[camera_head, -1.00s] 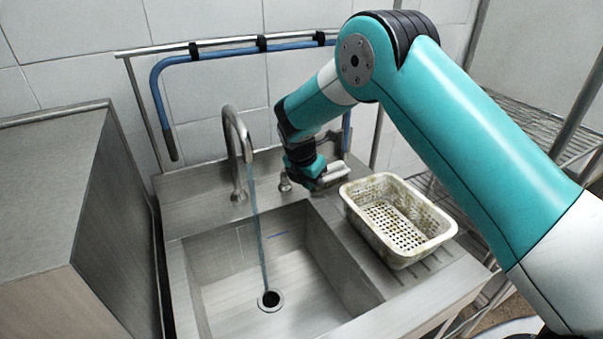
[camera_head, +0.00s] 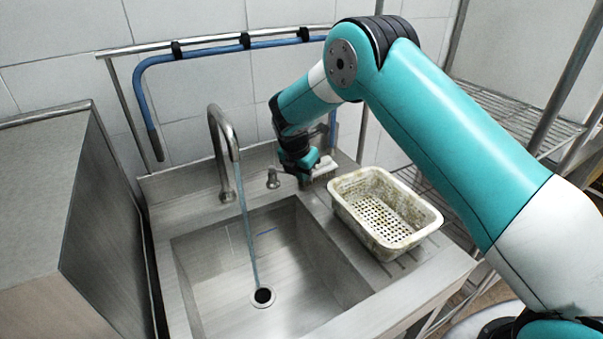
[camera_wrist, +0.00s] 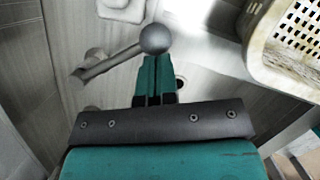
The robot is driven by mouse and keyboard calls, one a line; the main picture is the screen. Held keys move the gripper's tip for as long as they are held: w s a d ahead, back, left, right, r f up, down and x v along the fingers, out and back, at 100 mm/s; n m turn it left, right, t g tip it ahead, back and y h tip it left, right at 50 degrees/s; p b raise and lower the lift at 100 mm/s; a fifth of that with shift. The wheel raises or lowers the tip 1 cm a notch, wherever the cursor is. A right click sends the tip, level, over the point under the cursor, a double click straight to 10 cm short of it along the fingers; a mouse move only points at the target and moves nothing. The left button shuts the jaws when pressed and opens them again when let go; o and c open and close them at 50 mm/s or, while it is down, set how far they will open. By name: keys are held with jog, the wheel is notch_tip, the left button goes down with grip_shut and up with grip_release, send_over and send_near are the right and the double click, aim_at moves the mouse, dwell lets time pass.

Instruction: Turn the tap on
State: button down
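The metal tap has a curved spout (camera_head: 222,135) at the back of the sink, and a thin stream of water (camera_head: 250,235) runs from it to the drain. A small tap handle (camera_head: 272,179) stands to the right of the spout. In the wrist view, a metal lever with a round ball end (camera_wrist: 155,38) lies just beyond my fingertips. My gripper (camera_wrist: 155,68) has its two teal fingers close together with only a thin line between them, and nothing shows held. In the head view, my gripper (camera_head: 305,168) is just right of the handle; its fingertips are hard to make out there.
A dirty white perforated basket (camera_head: 385,210) stands on the drainboard right of the sink basin (camera_head: 215,295). A blue hose (camera_head: 215,56) runs along a wall rail behind. A steel cabinet (camera_head: 40,190) is at left, and wire shelving (camera_head: 510,120) at right.

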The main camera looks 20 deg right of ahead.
jog(key=s+a+r+m+y, duration=0.1)
jog(key=s+a+r+m, duration=0.15)
jog(key=s+r, duration=0.45)
jog(key=s+a+r+m+y, duration=0.1)
jog(key=s+a+r+m, duration=0.3)
jog(key=r, duration=0.6)
jog(key=s+r+m+y, duration=0.1)
jog(key=s+m, duration=0.3)
jog(key=s, duration=0.6)
jog(key=s+r+m+g+y, duration=0.1)
jog(key=s+m, duration=0.3)
jog(key=s, duration=0.6)
jog(key=s+r+m+g+y, duration=0.1)
jog(key=s+r+m+y, duration=0.1)
jog(key=s, duration=0.8)
jog(key=shift+s+r+m+y+b, duration=0.2)
jog(key=shift+r+m+y+b, duration=0.15)
jog(key=shift+r+m, duration=0.55)
